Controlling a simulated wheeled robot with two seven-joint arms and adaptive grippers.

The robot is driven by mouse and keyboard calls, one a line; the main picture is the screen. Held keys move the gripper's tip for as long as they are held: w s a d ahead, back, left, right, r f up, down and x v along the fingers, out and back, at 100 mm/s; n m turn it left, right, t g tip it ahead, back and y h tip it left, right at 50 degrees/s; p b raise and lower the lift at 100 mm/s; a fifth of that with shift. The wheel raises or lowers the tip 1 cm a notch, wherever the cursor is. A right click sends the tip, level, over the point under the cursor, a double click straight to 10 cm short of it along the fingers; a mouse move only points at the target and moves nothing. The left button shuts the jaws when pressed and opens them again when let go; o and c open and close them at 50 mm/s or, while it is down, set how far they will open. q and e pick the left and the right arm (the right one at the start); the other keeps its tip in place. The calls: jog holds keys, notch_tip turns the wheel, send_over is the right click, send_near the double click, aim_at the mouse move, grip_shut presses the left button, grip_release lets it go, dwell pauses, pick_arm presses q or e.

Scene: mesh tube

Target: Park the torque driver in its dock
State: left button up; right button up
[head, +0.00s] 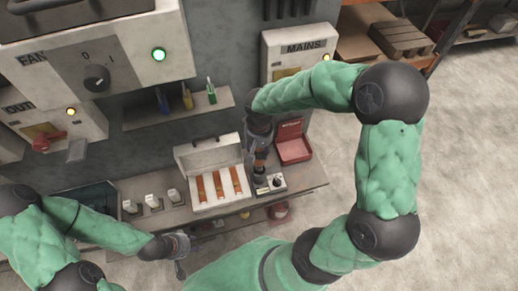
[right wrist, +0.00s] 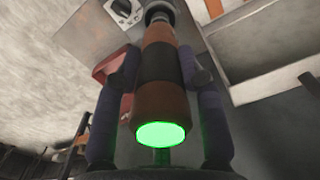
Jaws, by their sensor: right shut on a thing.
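The torque driver shows large in the right wrist view (right wrist: 160,92), with brown-orange and black bands and a glowing green end. In the head view a small part of the driver (head: 259,164) shows below my right gripper (head: 259,150), roughly upright. My right gripper is shut on it, one dark finger on each side (right wrist: 160,80). A small pale box with a dark knob (head: 277,183), possibly part of the dock, sits just below. Whether the driver's lower tip touches anything is hidden. My left gripper (head: 180,246) is low at the bench's front; its jaws are unclear.
An open white case (head: 212,150) with several orange-brown strips stands left of the driver. An open red box (head: 292,146) stands behind right. White switches (head: 152,202) line the bench's left. A shelf (head: 180,110) and MAINS box (head: 300,45) are on the wall.

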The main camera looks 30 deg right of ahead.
jog(key=shift+f+b, duration=3.15)
jog(key=shift+f, duration=0.6)
dwell(4.2)
